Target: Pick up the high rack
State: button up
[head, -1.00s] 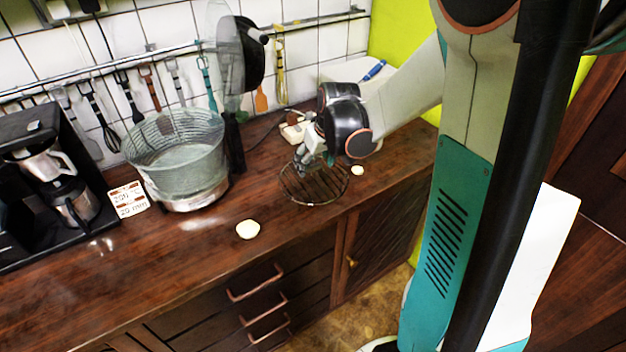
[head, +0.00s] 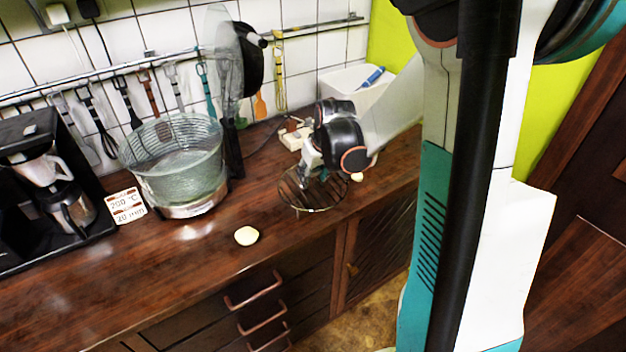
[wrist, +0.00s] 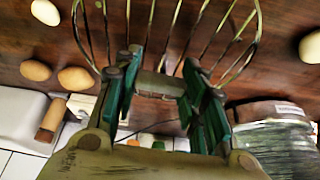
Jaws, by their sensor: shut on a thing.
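The high rack (head: 315,210) is a round wire grid on the brown counter, in front of the white box by the wall. In the wrist view its wires (wrist: 258,35) fan out beyond my fingers. My gripper (head: 309,176) is at the rack's far side, partly hidden by its own wrist in the head view. In the wrist view my gripper (wrist: 163,88) has its teal fingers around the rack's near part and is shut on it. The exact contact is hard to see. I cannot tell clearly whether the rack is clear of the counter.
A glass bowl (head: 170,165) stands left of the rack, beside a raised dark lid (head: 250,58). A coffee maker (head: 50,190) is farther left. Pale round items (head: 246,236) lie nearby, some (wrist: 75,78) close to the rack. The front counter is mostly clear.

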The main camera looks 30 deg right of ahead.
jog(key=shift+r, duration=0.1)
notch_tip(320, 180, up, 20)
jog(key=p, duration=0.5)
jog(key=shift+s, duration=0.1)
